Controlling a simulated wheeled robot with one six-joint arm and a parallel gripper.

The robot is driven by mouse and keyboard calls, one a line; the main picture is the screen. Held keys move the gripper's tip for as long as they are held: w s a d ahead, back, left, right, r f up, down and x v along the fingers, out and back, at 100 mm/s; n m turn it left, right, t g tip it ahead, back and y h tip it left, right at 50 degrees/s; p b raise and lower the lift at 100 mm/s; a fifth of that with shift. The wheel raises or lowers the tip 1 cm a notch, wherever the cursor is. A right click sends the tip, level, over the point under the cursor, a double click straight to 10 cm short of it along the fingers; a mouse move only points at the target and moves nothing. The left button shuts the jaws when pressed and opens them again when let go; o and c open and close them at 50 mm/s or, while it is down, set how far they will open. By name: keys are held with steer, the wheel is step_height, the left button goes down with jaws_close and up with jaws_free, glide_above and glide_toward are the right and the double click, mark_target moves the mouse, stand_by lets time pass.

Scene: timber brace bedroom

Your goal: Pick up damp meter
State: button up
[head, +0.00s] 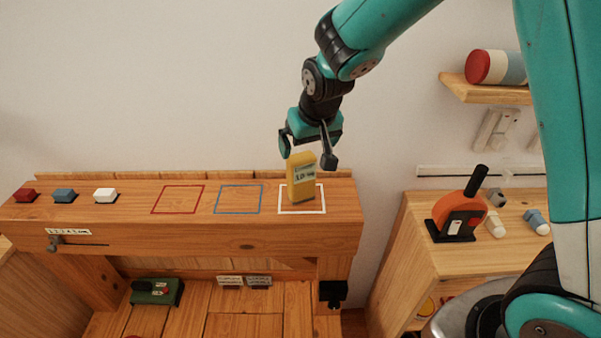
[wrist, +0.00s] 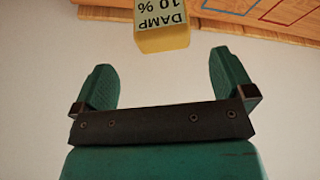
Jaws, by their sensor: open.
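The damp meter (head: 301,178) is a small yellow block with a pale label. It stands upright inside the white square outline at the right end of the wooden beam's top. In the wrist view the damp meter (wrist: 162,22) shows at the top centre, its label reading "DAMP 10 %" upside down. My gripper (head: 308,157) is above the beam near the meter's top, with its fingers spread. In the wrist view my gripper (wrist: 160,82) is open and empty, and the meter lies beyond the fingertips, roughly centred between them.
The beam (head: 120,222) also carries red (head: 177,199) and blue (head: 239,199) square outlines, both empty. An orange device (head: 459,215) stands on the right cabinet. A wall shelf (head: 480,91) is at upper right.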

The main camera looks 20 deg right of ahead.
mark_target(301, 156)
steer(key=shift+p+x, duration=1.6)
steer(key=shift+x, duration=2.4)
steer(key=shift+w+a, duration=0.1)
steer(key=shift+a, duration=0.05)
steer(key=c, duration=1)
steer(key=shift+c, duration=0.4)
steer(key=shift+r, duration=0.2)
